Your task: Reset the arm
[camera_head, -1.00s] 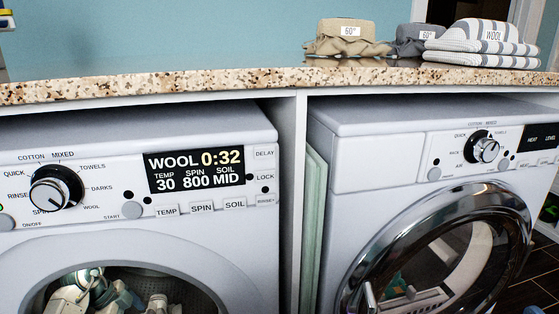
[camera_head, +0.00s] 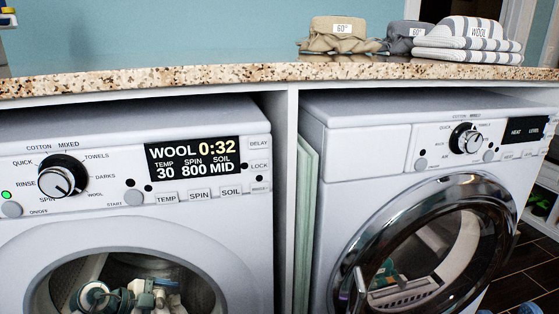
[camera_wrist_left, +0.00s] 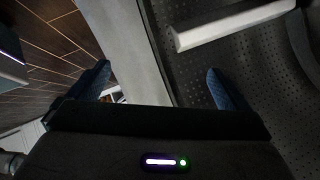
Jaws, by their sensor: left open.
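My left gripper (camera_wrist_left: 158,86) is open in the left wrist view, with its two dark blue fingers apart and nothing between them but a pale grey rim (camera_wrist_left: 140,55). The right-hand finger is over a perforated metal drum (camera_wrist_left: 250,60) with a white bar (camera_wrist_left: 230,24). The left-hand finger is over the wood-look floor. In the head view, teal and white mechanical shapes (camera_head: 130,297) show in the left washer's round opening; I cannot tell whether they are my arm or a reflection. My right gripper is in neither view.
The left washer (camera_head: 210,240) shows WOOL 0:32. A second machine (camera_head: 350,150) with a chrome-rimmed round door (camera_head: 497,240) stands to its right. A speckled counter (camera_head: 150,80) runs above both, with folded beige (camera_head: 338,36), grey (camera_head: 402,38) and striped laundry (camera_head: 465,45).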

